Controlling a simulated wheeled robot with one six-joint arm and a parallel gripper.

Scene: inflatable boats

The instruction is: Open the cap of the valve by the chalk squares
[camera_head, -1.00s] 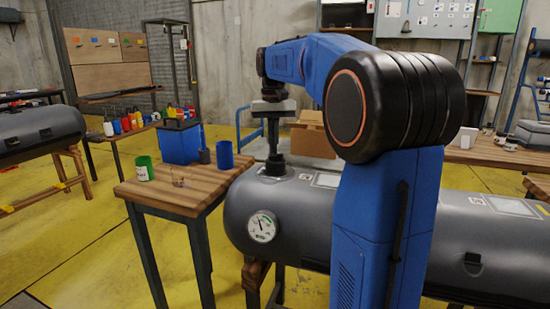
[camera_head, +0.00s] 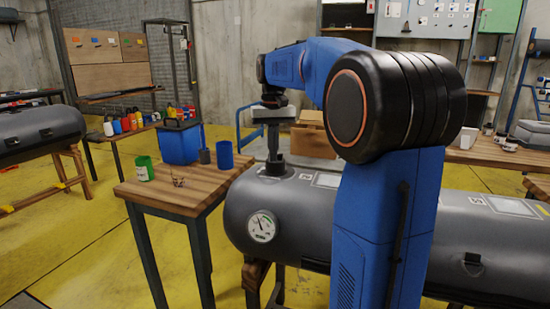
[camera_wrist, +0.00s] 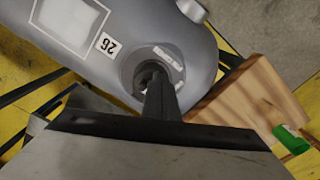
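The dark valve (camera_wrist: 146,74) sits on top of the grey inflatable tube (camera_head: 237,213), in a round dark patch with small pale marks (camera_wrist: 169,56) beside it. A white-bordered square (camera_wrist: 70,24) and a label reading 26 (camera_wrist: 106,43) lie on the tube nearby. In the head view, my gripper (camera_head: 274,158) points straight down with its tip at the valve. In the wrist view, its dark fingers (camera_wrist: 155,82) overlap the valve and hide part of it. I cannot tell whether the fingers grip the cap or how far apart they are.
A wooden table (camera_head: 200,195) left of the tube carries a green cup (camera_head: 144,169), a blue cup (camera_head: 224,155) and a blue bin (camera_head: 180,143). A pressure gauge (camera_head: 262,227) is on the tube's end. A cardboard box (camera_head: 311,140) stands behind. Yellow floor at left is open.

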